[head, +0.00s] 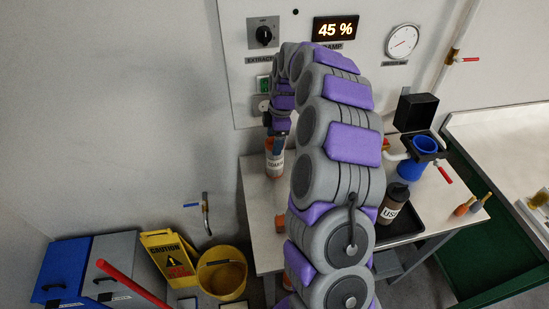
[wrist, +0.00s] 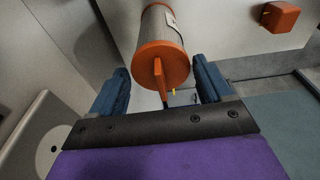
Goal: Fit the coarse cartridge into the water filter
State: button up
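The coarse cartridge (head: 275,164) is a pale cylinder with orange ends and a partly readable label. It stands on the left part of the table; in the wrist view its orange cap and upright fin (wrist: 160,55) face me. My gripper (head: 277,143) is just above the cartridge. In the wrist view my gripper (wrist: 162,75) is open, with the fin between its two blue fingers and gaps on both sides. The water filter (head: 410,170) is a blue housing in a dark bracket at the table's right, its blue opening showing at the top. A black block (head: 416,112) is behind it.
A dark used cartridge (head: 394,204) stands in a black tray (head: 407,230). An orange block (wrist: 282,16) lies near the coarse cartridge. A red-handled valve (head: 445,175) is beside the filter. Bins, a yellow bucket (head: 222,275) and a caution sign (head: 168,258) stand left of the table.

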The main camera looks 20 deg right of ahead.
jog(key=c, duration=1.2)
jog(key=shift+o, duration=0.2)
jog(key=shift+r, duration=0.1)
